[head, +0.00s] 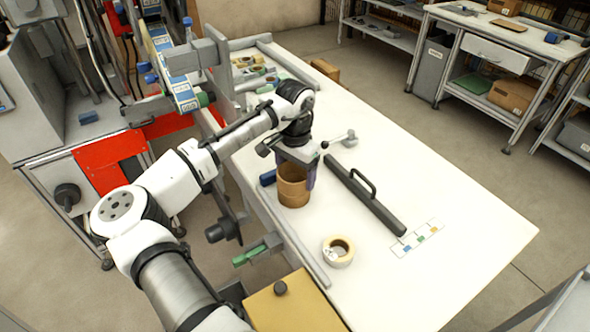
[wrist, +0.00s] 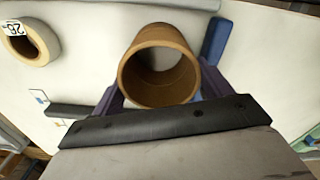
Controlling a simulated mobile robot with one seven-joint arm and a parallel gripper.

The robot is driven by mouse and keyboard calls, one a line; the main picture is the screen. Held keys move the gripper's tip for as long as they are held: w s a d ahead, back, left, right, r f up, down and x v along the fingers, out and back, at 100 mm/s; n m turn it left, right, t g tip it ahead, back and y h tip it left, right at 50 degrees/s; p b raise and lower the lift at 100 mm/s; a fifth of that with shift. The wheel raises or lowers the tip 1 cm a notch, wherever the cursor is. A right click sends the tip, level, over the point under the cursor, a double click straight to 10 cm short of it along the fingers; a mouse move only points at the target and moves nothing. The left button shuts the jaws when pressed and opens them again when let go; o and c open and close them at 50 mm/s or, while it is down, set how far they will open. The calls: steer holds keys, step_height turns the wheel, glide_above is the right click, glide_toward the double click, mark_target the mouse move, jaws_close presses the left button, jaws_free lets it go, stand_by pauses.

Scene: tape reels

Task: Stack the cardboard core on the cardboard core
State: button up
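Brown cardboard cores stand on the white table under my gripper in the head view. An upper core (head: 293,174) appears to sit over a lower core (head: 294,198), with a faint seam between them. I cannot tell whether they touch fully. In the wrist view one open brown core (wrist: 133,82) shows, hiding whatever is beneath it. My gripper (head: 297,170) points down. Its purple fingers flank the upper core closely on both sides and appear to touch it, also in the wrist view (wrist: 164,82).
A cream tape roll (head: 338,251) lies on the table (head: 440,262) in front. A dark bar with a handle (head: 364,194) lies right of the cores. A blue object (head: 268,178) is close on their left. The table's right side is mostly clear.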

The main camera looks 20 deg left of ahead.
steer(key=o, duration=0.4)
step_height(320, 180, up, 13)
steer(key=shift+r+b, duration=0.15)
steer(key=shift+b, duration=0.8)
